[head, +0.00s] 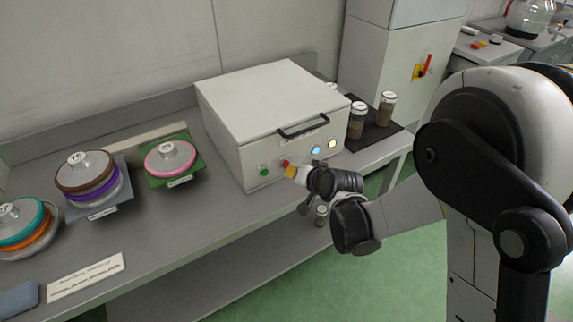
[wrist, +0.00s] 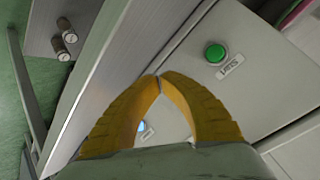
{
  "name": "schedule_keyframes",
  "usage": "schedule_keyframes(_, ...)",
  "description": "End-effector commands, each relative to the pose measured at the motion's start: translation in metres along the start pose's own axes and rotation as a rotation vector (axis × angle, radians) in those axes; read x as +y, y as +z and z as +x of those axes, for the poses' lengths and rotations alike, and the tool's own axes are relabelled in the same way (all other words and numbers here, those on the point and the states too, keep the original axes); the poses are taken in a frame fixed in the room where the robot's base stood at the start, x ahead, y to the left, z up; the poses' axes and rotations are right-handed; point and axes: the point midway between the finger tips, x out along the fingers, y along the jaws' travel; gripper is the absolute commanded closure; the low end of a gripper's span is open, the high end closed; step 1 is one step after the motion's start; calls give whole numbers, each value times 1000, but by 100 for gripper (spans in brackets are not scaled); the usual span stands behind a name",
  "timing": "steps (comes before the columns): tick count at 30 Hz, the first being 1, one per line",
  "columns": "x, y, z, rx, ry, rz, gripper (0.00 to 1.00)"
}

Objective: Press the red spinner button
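The spinner (head: 270,105) is a pale grey box on the bench, with a row of controls on its front. The red button (head: 285,163) is partly visible between a green button (head: 264,172) and the lights. My gripper (head: 289,169) is at the front panel, its yellow fingertips right by the red button; whether they touch it I cannot tell. In the wrist view my gripper's fingertips (wrist: 160,76) meet, with nothing seen between them. The green button (wrist: 215,53) shows right of the tips there. The red button is not visible in the wrist view.
A blue light (head: 316,150) and a yellow light (head: 332,144) sit right of the red button. A black handle (head: 302,128) juts out above. Jars (head: 387,108) stand on a dark mat at right. Stacked discs (head: 90,172) lie at left.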

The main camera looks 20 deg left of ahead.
Motion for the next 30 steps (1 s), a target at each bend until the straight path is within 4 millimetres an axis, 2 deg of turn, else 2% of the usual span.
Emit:
schedule_keyframes(23,0,0,0,0,0,0,100)
schedule_keyframes(30,-3,-3,6,0,0,-1,100)
